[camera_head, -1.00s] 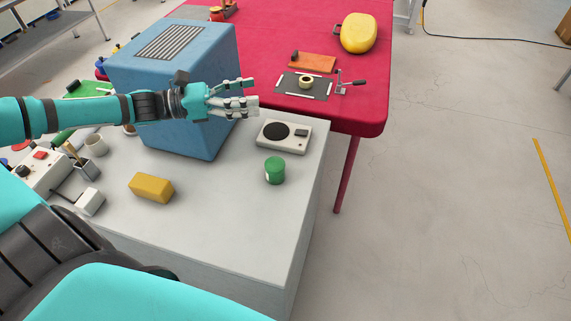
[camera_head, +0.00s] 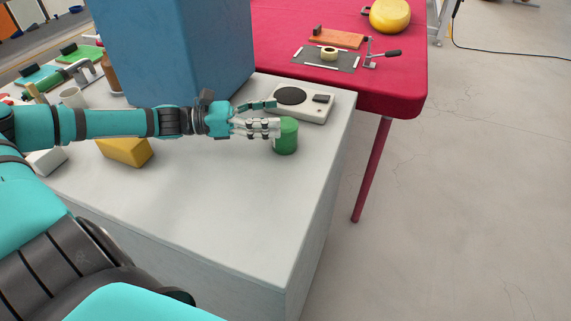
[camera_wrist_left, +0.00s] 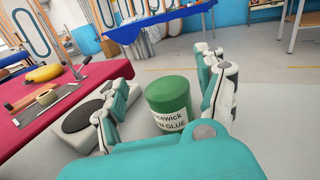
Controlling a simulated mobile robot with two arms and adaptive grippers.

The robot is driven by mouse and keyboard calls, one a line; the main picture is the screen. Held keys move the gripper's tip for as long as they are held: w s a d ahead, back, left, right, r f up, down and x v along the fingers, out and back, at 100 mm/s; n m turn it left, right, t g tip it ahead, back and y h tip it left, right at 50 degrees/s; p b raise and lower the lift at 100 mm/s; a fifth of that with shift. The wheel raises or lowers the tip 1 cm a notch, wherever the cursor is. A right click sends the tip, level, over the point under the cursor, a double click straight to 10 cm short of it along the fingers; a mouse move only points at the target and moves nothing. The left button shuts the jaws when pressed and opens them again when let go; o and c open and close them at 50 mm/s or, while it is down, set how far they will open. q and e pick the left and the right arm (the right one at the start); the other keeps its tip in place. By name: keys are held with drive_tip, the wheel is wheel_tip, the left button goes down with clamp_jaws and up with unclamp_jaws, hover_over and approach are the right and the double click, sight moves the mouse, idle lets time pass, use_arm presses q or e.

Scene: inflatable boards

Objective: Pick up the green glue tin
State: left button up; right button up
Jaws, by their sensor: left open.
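The green glue tin (camera_head: 287,138) stands upright on the light grey worktop (camera_head: 230,210), near its right edge. In the left wrist view the tin (camera_wrist_left: 168,97) shows a white label and sits between the spread fingers of my left gripper (camera_wrist_left: 165,88). In the head view my left gripper (camera_head: 268,118) comes in from the left with its fingertips at the tin's left side, partly covering it. The gripper is open; I cannot tell whether a finger touches the tin. My right gripper is not in view.
A white scale with a dark round plate (camera_head: 302,101) stands just behind the tin. A tall blue box (camera_head: 175,50) is behind my left forearm, and a yellow block (camera_head: 125,152) lies at the left. The red table (camera_head: 400,85) adjoins at the back. The front worktop is clear.

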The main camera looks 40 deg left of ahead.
use_arm(q)
wheel_tip(320, 180, down, 4)
drive_tip(key=shift+r+b, duration=0.1)
drive_tip(key=shift+b, duration=0.85)
drive_tip(key=shift+b+x, duration=0.65)
drive_tip(key=shift+x, duration=0.35)
drive_tip(key=shift+w+d, duration=0.25)
drive_tip(key=shift+d, duration=0.1)
drive_tip(key=x, duration=0.3)
drive_tip(key=shift+w+d, duration=0.25)
drive_tip(key=shift+w, duration=0.05)
drive_tip(key=shift+w+d, duration=0.3)
drive_tip(key=shift+d, duration=0.1)
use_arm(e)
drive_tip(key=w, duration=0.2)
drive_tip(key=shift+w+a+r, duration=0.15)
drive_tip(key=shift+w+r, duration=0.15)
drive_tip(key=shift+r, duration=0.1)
use_arm(q)
clamp_jaws()
